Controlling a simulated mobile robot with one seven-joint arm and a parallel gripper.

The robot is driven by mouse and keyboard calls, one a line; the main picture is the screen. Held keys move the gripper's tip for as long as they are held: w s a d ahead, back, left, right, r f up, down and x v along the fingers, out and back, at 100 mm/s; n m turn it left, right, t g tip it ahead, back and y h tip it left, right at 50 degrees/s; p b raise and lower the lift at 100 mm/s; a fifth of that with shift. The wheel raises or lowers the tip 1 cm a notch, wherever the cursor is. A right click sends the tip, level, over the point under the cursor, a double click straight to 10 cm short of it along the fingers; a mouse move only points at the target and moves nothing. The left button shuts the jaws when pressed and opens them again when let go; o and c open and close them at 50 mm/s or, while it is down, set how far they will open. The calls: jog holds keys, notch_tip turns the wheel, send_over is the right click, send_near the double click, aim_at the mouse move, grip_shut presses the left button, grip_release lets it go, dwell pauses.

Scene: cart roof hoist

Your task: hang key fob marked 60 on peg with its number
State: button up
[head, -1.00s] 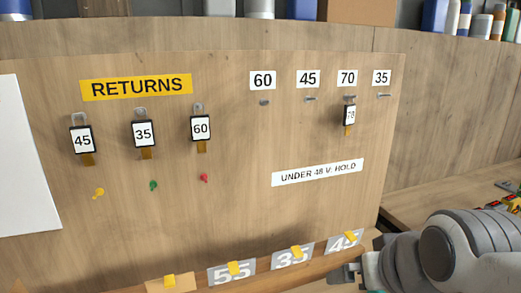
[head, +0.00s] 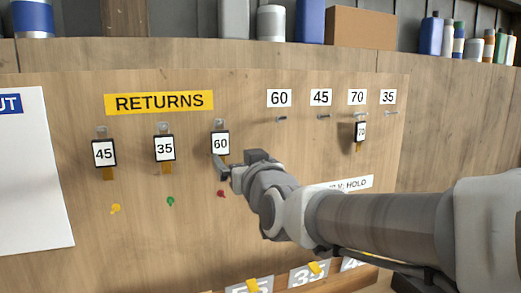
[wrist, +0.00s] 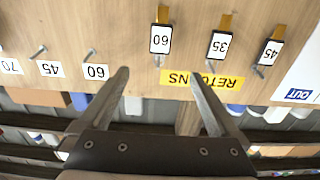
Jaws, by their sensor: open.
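The key fob marked 60 (head: 220,143) hangs on the right-hand hook under the RETURNS sign, a black-edged white tag with a brown tab below. In the wrist view, which is upside down, this fob (wrist: 161,40) lies ahead between the lines of my two fingers. My gripper (head: 226,168) is at the fob's lower right in the head view. In the wrist view my gripper (wrist: 159,76) is open, with nothing between the fingers. The peg under number 60 (head: 281,118) is bare; it also shows in the wrist view (wrist: 90,54).
Fobs 45 (head: 104,153) and 35 (head: 165,148) hang left of fob 60. A fob marked 70 (head: 360,132) hangs on the 70 peg. Pegs 45 (head: 323,116) and 35 (head: 391,113) are bare. My arm partly covers the HOLD label (head: 355,184).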

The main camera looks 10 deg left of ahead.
aim_at(220, 137)
jog(key=p+x, duration=0.2)
jog(key=x, duration=1.4)
jog(key=shift+w+a, duration=0.1)
grip_shut()
dwell(0.5)
jog(key=shift+r, duration=0.35)
jog(key=shift+s+d+r+b, duration=0.2)
jog(key=shift+s+d+b, duration=0.25)
jog(key=shift+s, duration=0.3)
jog(key=shift+s+d+r+b, duration=0.25)
jog(key=shift+s+b, duration=0.25)
jog(key=shift+s, duration=0.2)
jog(key=shift+s+d+r+b, duration=0.15)
jog(key=shift+s+d+b, duration=0.15)
jog(key=shift+s+b, duration=0.35)
